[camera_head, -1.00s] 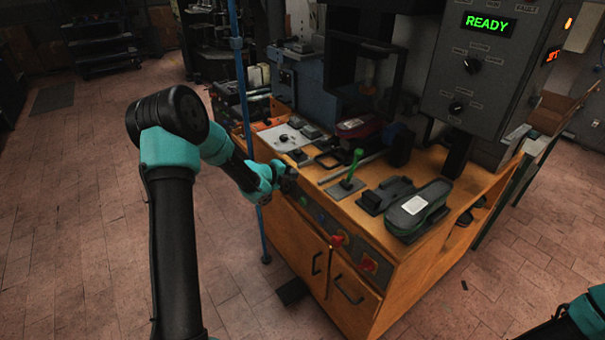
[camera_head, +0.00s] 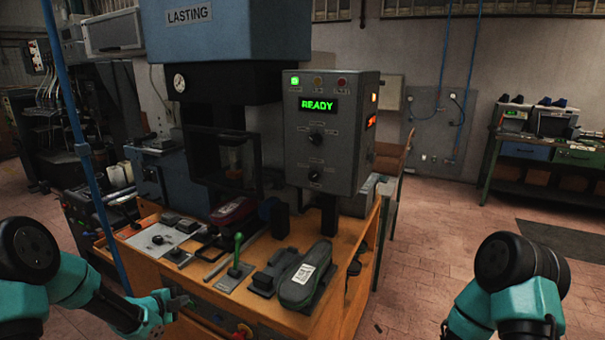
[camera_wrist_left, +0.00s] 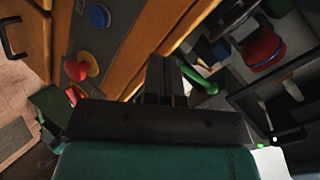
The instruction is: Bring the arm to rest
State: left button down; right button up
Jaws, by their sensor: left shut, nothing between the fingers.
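My left arm comes in at the lower left of the head view. Its gripper (camera_head: 180,303) is beside the front left edge of the wooden bench (camera_head: 262,318), away from the things on top. In the left wrist view the two dark fingers (camera_wrist_left: 166,80) are together with nothing between them. My right arm shows at the lower right of the head view, over the floor. Its gripper is outside the picture.
A green-handled lever (camera_head: 238,254) stands on the bench, with a dark shoe form (camera_head: 305,275) to its right. The control box (camera_head: 330,130) shows a green READY. A blue pole (camera_head: 82,140) rises at left.

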pick_arm(q)
jog(key=s+d+f+n+g, duration=0.3)
jog(key=s+d+f+n, duration=0.3)
jog(key=s, duration=0.3)
jog(key=s+d+f+n+g, duration=0.4)
jog(key=s+d+f+n, duration=0.2)
jog(key=s, duration=0.4)
jog(key=s+d+f+n+g+y, duration=0.1)
jog(key=s+d+f+n+g, duration=0.2)
jog(key=s, duration=0.6)
jog(key=d+f+n, duration=0.2)
jog(key=d+n, duration=0.1)
jog(key=n, duration=0.1)
jog(key=shift+s+f+n, duration=0.25)
jog(key=shift+f+n, duration=0.15)
jog(key=c, duration=1.8)
grip_release()
